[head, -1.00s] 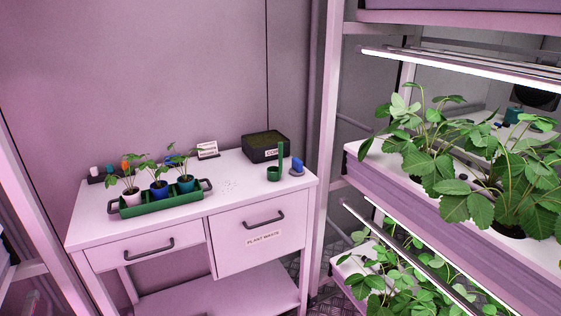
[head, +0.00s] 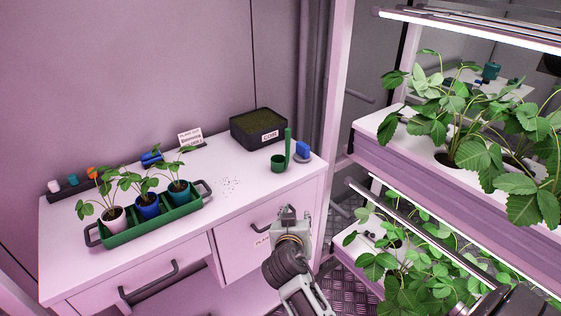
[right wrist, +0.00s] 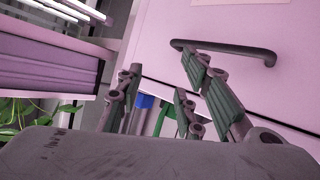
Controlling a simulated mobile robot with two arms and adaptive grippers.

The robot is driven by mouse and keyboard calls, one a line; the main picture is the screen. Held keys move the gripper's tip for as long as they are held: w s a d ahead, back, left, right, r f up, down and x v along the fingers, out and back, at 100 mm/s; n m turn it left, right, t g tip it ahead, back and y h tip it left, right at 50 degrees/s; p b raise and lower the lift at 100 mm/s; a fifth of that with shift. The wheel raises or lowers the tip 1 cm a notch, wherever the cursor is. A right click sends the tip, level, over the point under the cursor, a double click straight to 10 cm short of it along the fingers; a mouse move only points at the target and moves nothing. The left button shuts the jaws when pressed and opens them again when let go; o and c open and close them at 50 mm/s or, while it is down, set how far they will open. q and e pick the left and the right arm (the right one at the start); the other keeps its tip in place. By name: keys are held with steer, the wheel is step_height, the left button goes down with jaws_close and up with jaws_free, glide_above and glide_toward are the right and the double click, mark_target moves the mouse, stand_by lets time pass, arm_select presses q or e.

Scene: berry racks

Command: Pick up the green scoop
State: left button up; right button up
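The green scoop (head: 278,163) stands on the white bench top near its right end, its handle upright. In the right wrist view, a green part of the scoop (right wrist: 167,116) shows between my fingers, partly hidden. My right gripper (head: 288,211) is in front of the bench, by the plant waste drawer, nearer to me than the scoop and not touching it. In the right wrist view, the right gripper (right wrist: 165,85) has its fingers apart with nothing held between them. My left gripper is not in view.
A green tray (head: 128,235) with potted seedlings is at left. Plant racks (head: 395,150) bound the right side. A drawer handle (right wrist: 225,48) is close to my fingers.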

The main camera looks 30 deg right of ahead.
steer(key=w+d+r+m+h, duration=0.2)
steer(key=w+r, duration=0.2)
steer(key=r, duration=0.4)
steer(key=t+h, duration=0.2)
steer(key=t, duration=0.1)
glide_toward(287, 142)
steer(key=x, duration=0.3)
steer(key=shift+w+d+m+p, duration=0.45)
steer(key=shift+w+d, duration=0.3)
steer(key=shift+d, duration=0.35)
steer(key=p+x, duration=0.2)
steer(key=x, duration=0.2)
steer(key=shift+w+r, duration=0.1)
steer(key=shift+w, duration=0.3)
steer(key=shift+w+d, duration=0.25)
steer(key=shift+d, duration=0.05)
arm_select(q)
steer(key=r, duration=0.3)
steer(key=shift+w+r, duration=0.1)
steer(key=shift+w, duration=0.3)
arm_select(e)
jaws_close()
